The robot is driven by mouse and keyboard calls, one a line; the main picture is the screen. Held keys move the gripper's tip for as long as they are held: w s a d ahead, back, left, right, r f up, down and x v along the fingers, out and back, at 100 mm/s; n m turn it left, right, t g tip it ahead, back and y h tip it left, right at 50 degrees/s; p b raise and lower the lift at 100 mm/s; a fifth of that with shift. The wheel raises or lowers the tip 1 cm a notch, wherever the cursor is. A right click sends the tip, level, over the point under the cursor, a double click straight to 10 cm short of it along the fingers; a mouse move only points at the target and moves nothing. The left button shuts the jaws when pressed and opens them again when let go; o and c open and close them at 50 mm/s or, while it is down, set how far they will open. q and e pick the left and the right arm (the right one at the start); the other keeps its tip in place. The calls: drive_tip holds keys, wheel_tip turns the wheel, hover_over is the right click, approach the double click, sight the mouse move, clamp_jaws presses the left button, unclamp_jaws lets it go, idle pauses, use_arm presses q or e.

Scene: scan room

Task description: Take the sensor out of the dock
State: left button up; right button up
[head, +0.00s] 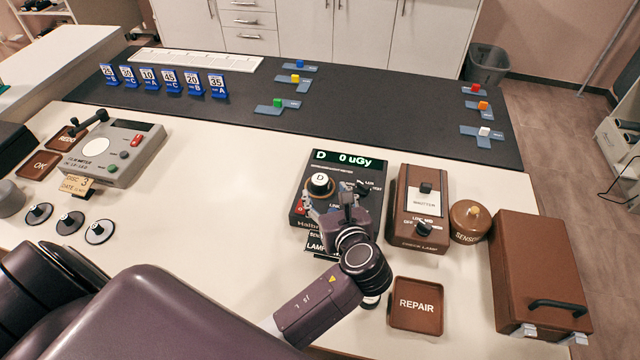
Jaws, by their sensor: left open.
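The sensor (320,179), a round dark piece with a pale top marked D, sits upright in the dock at the left of the black meter (343,169). The meter's green display reads "D 0 uGy". My left gripper (326,194) is open at the sensor, reaching over the meter's front part. Its fingers are close to the sensor's near side; I cannot tell whether they touch it. The gripper and wrist hide the dock's lower part and some of the meter's front. My right gripper is not in view.
A brown lamp box (435,190) stands close right of the meter, then a round brown SENSORS container (469,222) and a brown case (540,270). A REPAIR tray (416,325) lies in front. The white tabletop left of the meter (225,190) is clear.

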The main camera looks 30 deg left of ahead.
sight(321, 182)
use_arm(q)
drive_tip(key=p+x, duration=0.1)
drive_tip(key=x, duration=0.5)
drive_tip(key=shift+w, duration=0.15)
drive_tip(key=shift+d+r, duration=0.1)
drive_tip(key=c, duration=1.2)
drive_tip(key=shift+c, duration=0.6)
drive_tip(key=shift+r, duration=0.1)
